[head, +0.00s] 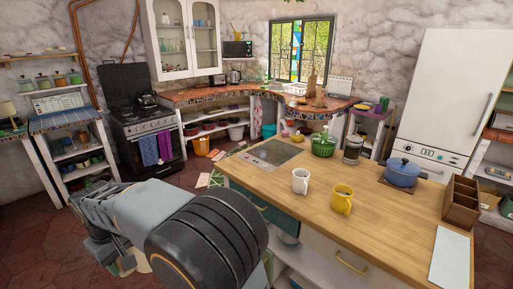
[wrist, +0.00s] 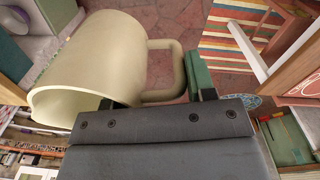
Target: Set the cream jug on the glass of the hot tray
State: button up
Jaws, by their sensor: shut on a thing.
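The cream jug (wrist: 90,65) fills the upper left of the wrist view, lying tilted, with its open mouth toward the left. My gripper (wrist: 160,96) is shut on it at the handle side; the handle (wrist: 166,72) lies between the fingers. In the head view my arm hides most of the gripper and only a cream bit of the jug (head: 138,263) shows below the arm, at lower left, beside the wooden counter and off it. The hot tray (head: 271,152) is a dark glass panel near the counter's far left corner. Its glass looks bare.
On the wooden counter (head: 385,225) stand a white mug (head: 300,181), a yellow mug (head: 342,199), a green basket (head: 323,146), a glass jar (head: 352,149), a blue pot (head: 402,172) and a wooden organizer (head: 461,203). The mugs stand to the right of the tray.

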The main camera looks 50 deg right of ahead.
aim_at(275, 155)
jog(key=z, duration=0.1)
jog(key=i, duration=1.8)
jog(key=z, duration=1.1)
jog(key=i, duration=1)
jog(key=z, duration=1.65)
jog(key=i, duration=0.5)
jog(key=z, duration=0.35)
